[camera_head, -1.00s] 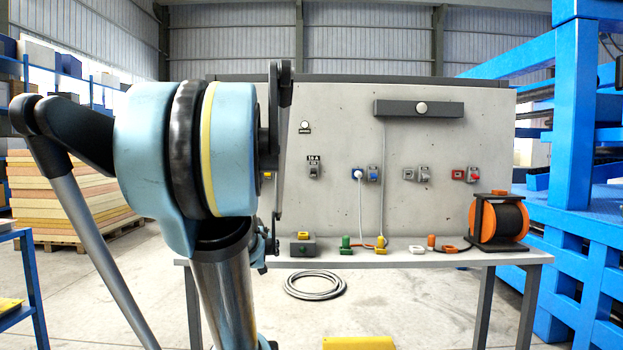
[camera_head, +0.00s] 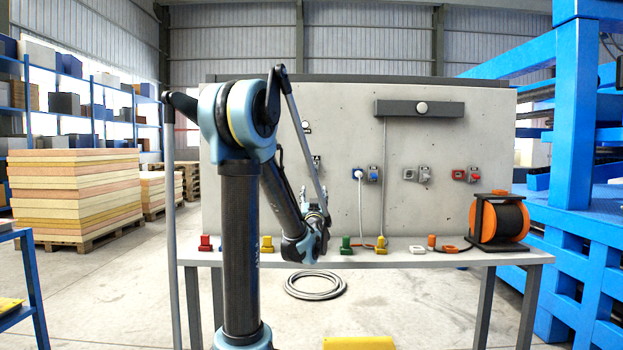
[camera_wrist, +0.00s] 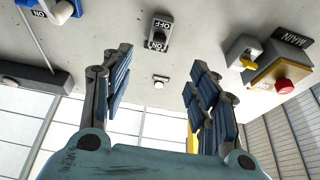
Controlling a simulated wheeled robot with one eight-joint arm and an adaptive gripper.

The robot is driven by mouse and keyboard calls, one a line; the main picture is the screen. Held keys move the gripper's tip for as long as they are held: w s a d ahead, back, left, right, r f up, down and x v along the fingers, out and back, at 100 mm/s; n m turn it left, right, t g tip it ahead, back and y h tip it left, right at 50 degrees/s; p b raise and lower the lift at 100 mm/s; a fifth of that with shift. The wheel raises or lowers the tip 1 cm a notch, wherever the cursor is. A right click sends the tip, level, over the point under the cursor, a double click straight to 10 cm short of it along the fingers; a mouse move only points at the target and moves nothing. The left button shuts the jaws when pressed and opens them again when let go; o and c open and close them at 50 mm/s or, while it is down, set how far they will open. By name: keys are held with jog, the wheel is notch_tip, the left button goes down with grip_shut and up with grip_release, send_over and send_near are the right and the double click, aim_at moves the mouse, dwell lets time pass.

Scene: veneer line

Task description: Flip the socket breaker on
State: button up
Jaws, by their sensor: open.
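A small grey breaker switch (camera_wrist: 157,36) with ON and OFF labels is on the wall panel in the wrist view, which shows the panel upside down. I cannot tell its lever position for sure. In the head view the breaker (camera_head: 316,161) is partly hidden by my arm. My gripper (camera_wrist: 160,68) is open and empty, its two fingers spread wide to either side below the breaker in the picture, apart from it. In the head view my gripper (camera_head: 314,200) is in front of the panel, low, above the bench.
A blue socket (camera_head: 358,174) with a cable and other sockets sit right of my arm. The bench (camera_head: 460,258) holds several coloured plugs and an orange cable reel (camera_head: 474,220).

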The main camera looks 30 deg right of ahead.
aim_at(314, 171)
jog(key=x, duration=1.7)
jog(key=c, duration=1.1)
